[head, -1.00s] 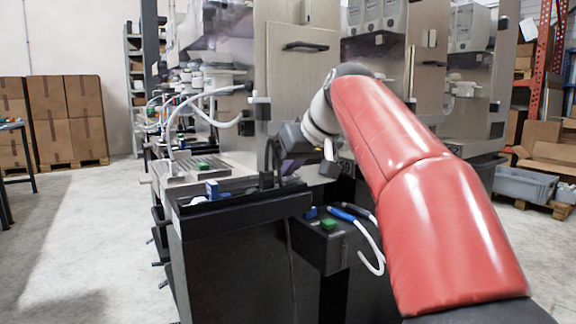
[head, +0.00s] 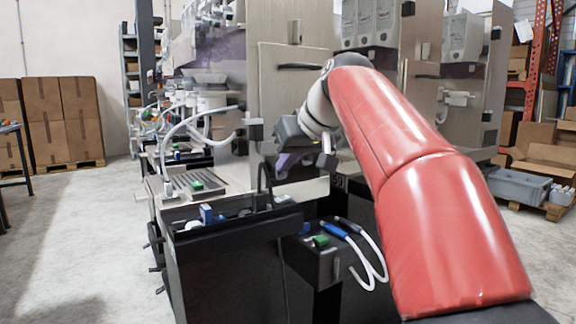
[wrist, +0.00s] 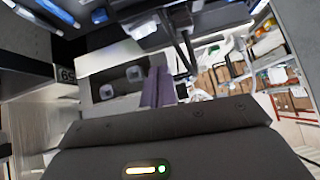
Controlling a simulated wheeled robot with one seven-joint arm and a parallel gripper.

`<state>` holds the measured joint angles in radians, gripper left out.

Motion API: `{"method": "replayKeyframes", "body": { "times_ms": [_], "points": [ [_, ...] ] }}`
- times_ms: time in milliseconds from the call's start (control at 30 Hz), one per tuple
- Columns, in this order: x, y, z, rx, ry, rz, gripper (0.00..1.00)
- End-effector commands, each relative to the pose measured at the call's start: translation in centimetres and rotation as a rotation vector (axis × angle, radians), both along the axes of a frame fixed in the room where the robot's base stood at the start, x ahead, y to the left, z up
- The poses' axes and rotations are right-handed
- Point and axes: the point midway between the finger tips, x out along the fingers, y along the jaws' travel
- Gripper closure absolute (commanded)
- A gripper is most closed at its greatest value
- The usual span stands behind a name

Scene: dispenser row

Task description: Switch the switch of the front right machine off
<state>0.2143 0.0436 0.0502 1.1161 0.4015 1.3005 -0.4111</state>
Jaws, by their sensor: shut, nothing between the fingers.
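The front right machine, taken as the nearest one with the tall grey door (head: 285,85), stands in the middle of the head view. Its number plate (head: 338,182) shows under the body; the plate also shows in the wrist view (wrist: 67,74). My gripper (head: 288,166) is low in front of this machine, between its door and the black front ledge. In the wrist view its purple fingers (wrist: 157,88) are together and empty. I cannot tell which part is the switch; my arm hides some of the machine's front.
A black box (head: 325,262) with a green button and blue-white cables sits below right of my gripper. A black cabinet (head: 225,275) with a ledge is at front left. Other machines stand behind. Cartons (head: 60,120) are at far left. The left floor is clear.

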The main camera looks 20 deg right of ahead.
Motion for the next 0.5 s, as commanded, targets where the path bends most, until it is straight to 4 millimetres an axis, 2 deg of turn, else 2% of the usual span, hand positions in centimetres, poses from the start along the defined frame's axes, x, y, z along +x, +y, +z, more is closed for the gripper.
{"method": "replayKeyframes", "body": {
  "times_ms": [200, 333, 500],
  "points": [
    [-3.5, -0.6, 3.4, 0.000, -0.003, -0.001, 1.00],
    [-4.8, -0.8, 4.6, 0.000, -0.003, -0.001, 1.00],
    [-5.5, -0.9, 5.2, 0.000, 0.000, 0.000, 1.00]
  ]
}}
